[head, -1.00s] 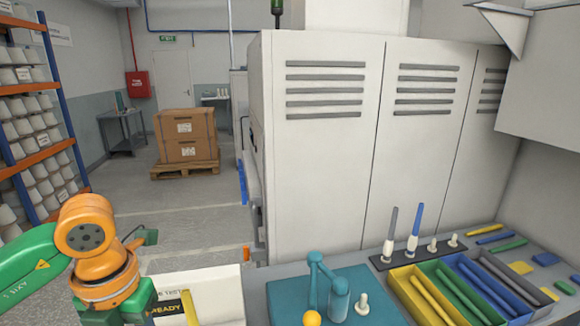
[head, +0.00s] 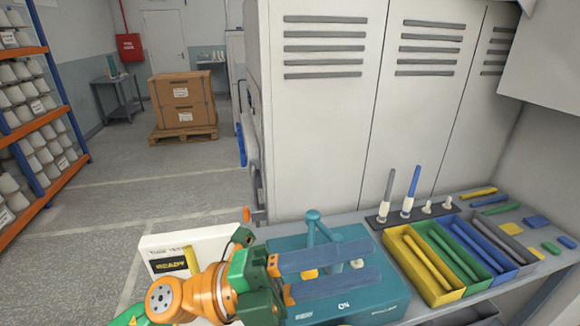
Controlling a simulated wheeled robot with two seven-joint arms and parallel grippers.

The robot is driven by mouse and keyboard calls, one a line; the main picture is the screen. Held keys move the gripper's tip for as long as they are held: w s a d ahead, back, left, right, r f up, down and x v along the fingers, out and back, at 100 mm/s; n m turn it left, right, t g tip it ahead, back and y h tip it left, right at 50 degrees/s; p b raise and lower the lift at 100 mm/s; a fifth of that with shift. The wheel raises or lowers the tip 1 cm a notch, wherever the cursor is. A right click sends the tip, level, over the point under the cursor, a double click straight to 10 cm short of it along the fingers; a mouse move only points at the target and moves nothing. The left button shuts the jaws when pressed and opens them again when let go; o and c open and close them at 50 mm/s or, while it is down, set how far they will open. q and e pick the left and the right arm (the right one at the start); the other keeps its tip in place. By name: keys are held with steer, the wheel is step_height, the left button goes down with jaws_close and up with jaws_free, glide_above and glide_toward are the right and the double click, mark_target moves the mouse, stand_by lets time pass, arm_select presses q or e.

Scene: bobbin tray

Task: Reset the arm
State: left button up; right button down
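My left gripper (head: 372,273) reaches in from the lower left, with an orange wrist and a green body. Its two long blue-grey fingers are spread apart and point right, over the teal device (head: 388,306) on the bench. A yellow part (head: 310,274) and a white peg (head: 357,264) of the device show in the gap between the fingers. I see nothing gripped there. The device's teal post and arm (head: 313,228) rise just behind the upper finger; I cannot tell if they touch. My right gripper is not in view.
A white box marked "READY" (head: 158,250) is beside my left wrist. Right of the device are yellow, green, blue and grey bins (head: 431,291) holding rods, and a dark rack (head: 384,222) with bobbins and pegs. Tall pale cabinets (head: 320,140) stand behind. The floor (head: 130,180) at left is clear.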

arm_select(q)
steer(key=w+a+f+n+t+y, duration=0.2)
steer(key=w+a+n+t+y, duration=0.35)
steer(key=n+t, duration=0.5)
steer(key=w+a+f+n+t+y, duration=0.2)
steer(key=w+a+n+t+y, duration=0.4)
steer(key=n+t, duration=0.5)
steer(key=a+f+n+g+y, duration=0.3)
steer(key=a+f+n+y, duration=0.1)
steer(key=f, duration=0.3)
steer(key=a+f+n+g+y, duration=0.3)
steer(key=f+n+y, duration=0.15)
steer(key=f, duration=0.35)
steer(key=s+a+f+n+g+y, duration=0.1)
steer(key=s+a+f+n+g, duration=0.1)
steer(key=s+f+g, duration=0.6)
steer(key=s+a+f+n+g, duration=0.1)
steer(key=s+a+f+g, duration=0.25)
steer(key=s+f, duration=0.85)
steer(key=s+f+g+b, duration=0.1)
steer(key=s+f+g, duration=0.15)
steer(key=f, duration=1.65)
steer(key=s+a+f, duration=0.1)
steer(key=s+f, duration=0.7)
steer(key=s, duration=0.3)
steer(key=shift+s+f+y+b, duration=0.2)
steer(key=shift+s+y+b, duration=0.1)
steer(key=shift+b, duration=0.15)
